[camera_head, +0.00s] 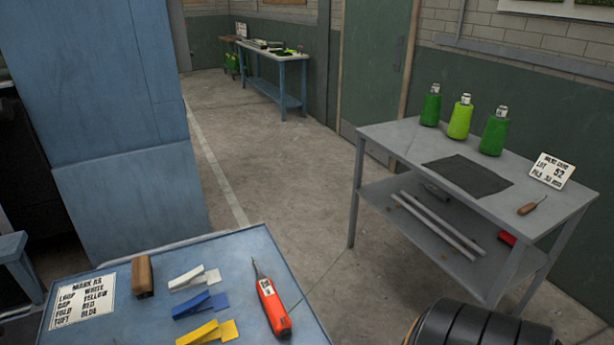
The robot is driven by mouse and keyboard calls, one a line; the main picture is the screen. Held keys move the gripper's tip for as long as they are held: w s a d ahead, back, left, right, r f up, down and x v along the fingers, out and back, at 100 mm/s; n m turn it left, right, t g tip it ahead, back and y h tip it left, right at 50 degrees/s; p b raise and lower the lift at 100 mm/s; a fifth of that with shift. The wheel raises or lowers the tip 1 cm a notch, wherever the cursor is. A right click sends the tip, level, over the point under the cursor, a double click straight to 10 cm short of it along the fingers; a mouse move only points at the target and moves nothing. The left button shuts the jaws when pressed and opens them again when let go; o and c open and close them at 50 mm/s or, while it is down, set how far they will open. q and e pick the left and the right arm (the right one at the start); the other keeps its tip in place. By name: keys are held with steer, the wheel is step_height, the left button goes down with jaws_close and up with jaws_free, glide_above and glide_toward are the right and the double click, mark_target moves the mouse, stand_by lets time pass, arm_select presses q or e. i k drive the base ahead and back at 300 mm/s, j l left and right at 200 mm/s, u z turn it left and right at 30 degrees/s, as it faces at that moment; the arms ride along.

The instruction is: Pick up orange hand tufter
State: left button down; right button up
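An orange-red hand tufter (272,305) lies on the blue table (230,262) at the bottom of the head view, near the table's right edge.
White, blue and yellow clips (200,305), a wooden block (143,275) and a marks card (82,303) lie left of the tufter. A grey table (400,135) at right holds green cones (460,118), a dark mat and a wooden-handled tool (531,206). Floor between tables is clear.

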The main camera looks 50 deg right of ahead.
mark_target(274, 308)
steer(key=k+j+z, duration=0.1)
steer(key=z, duration=1.15)
steer(key=u, duration=1.95)
steer(key=z, duration=1.95)
steer(key=l+u, duration=0.1)
steer(key=u, duration=0.5)
steer(key=l+u, duration=0.35)
steer(key=l, duration=0.2)
steer(key=l+u, duration=0.35)
steer(key=l, duration=0.2)
steer(key=k+l+u, duration=0.15)
steer(key=l+u, duration=0.2)
steer(key=l, duration=0.15)
